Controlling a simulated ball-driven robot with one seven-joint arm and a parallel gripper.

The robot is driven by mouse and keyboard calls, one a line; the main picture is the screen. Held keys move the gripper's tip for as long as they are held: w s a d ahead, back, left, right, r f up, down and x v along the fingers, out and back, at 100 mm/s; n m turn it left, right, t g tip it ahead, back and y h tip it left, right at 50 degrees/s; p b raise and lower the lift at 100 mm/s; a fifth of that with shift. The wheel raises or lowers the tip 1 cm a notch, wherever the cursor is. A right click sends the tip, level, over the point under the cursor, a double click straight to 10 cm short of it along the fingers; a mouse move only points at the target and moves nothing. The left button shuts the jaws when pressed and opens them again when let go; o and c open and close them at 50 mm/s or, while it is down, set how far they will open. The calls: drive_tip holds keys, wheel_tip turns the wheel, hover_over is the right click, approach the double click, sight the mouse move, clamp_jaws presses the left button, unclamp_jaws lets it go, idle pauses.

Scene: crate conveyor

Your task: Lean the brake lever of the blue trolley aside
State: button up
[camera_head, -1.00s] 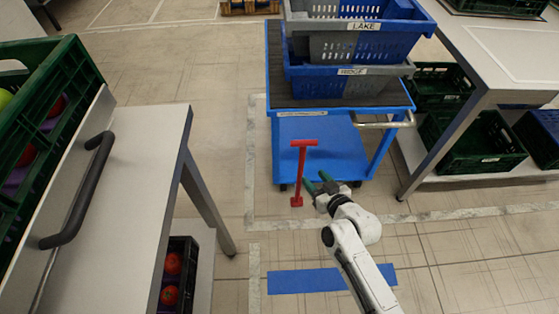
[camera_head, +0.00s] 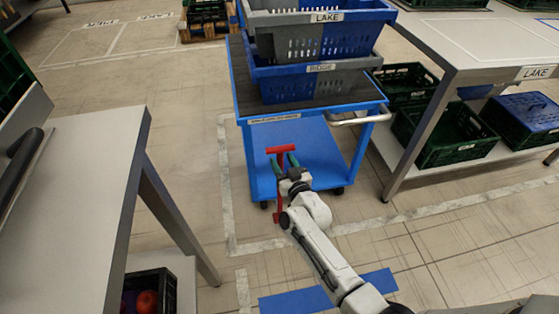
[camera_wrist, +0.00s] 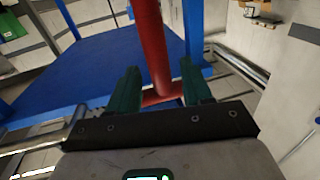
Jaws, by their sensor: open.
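The blue trolley (camera_head: 316,147) stands ahead, with a dark top deck and a blue lower deck. Its red T-shaped brake lever (camera_head: 280,150) stands about upright at the trolley's near side, partly hidden behind my gripper. My gripper (camera_head: 284,161) is open, with its green fingers just below the lever's crossbar. In the wrist view the red lever (camera_wrist: 150,45) runs between the spread green fingers (camera_wrist: 160,86), with a gap on each side. I cannot tell whether either finger touches it.
Stacked blue-grey crates labelled LAKE (camera_head: 325,38) and RIDGE (camera_head: 320,83) sit on the trolley. A table (camera_head: 75,165) stands at the left. A workbench (camera_head: 480,50) at the right has green crates (camera_head: 450,155) on its lower shelf. Floor before the trolley is open.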

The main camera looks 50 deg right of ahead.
drive_tip(key=shift+b+x, duration=0.35)
drive_tip(key=shift+x, duration=1)
clamp_jaws()
